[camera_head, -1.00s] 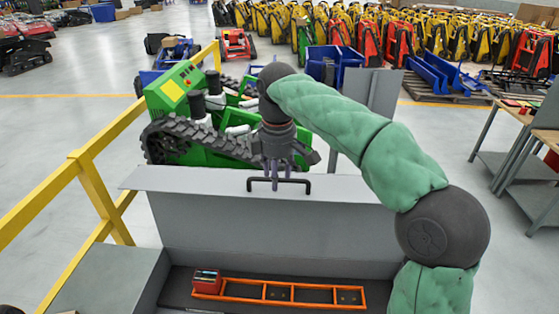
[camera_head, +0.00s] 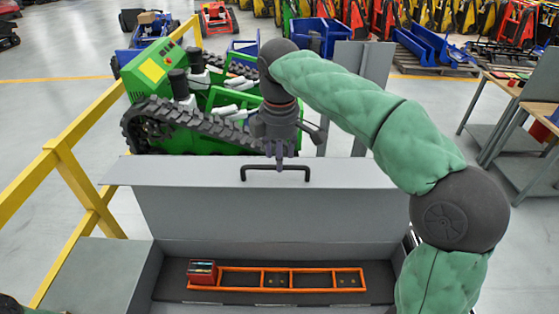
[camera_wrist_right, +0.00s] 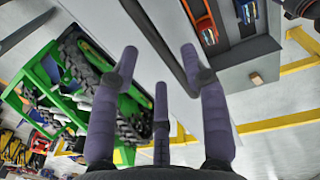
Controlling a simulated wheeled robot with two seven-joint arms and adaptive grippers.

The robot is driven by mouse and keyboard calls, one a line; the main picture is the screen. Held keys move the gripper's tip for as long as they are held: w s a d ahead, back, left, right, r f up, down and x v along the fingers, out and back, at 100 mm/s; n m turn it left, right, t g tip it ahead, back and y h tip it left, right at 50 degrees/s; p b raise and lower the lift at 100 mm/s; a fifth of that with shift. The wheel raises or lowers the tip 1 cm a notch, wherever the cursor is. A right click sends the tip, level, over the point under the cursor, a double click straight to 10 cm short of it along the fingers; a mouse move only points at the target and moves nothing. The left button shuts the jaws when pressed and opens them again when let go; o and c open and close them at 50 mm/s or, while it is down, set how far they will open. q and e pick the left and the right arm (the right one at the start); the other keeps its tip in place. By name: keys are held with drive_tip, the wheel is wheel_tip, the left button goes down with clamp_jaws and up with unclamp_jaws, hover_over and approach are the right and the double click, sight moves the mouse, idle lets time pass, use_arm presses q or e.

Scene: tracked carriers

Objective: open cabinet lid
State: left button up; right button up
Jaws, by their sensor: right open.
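The grey cabinet lid (camera_head: 270,210) stands raised at the back of the cabinet, and the bottom of the box is exposed. A black bar handle (camera_head: 254,168) sits at the lid's upper edge. My right gripper (camera_head: 279,160) is at the middle of the handle, with its fingertips close to the bar; contact is unclear. In the right wrist view its purple fingers (camera_wrist_right: 160,62) are spread, with a dark bar (camera_wrist_right: 160,45) passing near them. My left gripper is not in view.
Inside the cabinet lie an orange ladder-like frame (camera_head: 255,269) and a red box (camera_head: 202,271). A yellow railing (camera_head: 74,170) runs along the left. A green tracked machine (camera_head: 190,100) stands close behind the lid. Tables (camera_head: 520,150) are at the right.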

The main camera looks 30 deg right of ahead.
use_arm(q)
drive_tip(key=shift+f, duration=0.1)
use_arm(e)
drive_tip(key=shift+f, duration=0.95)
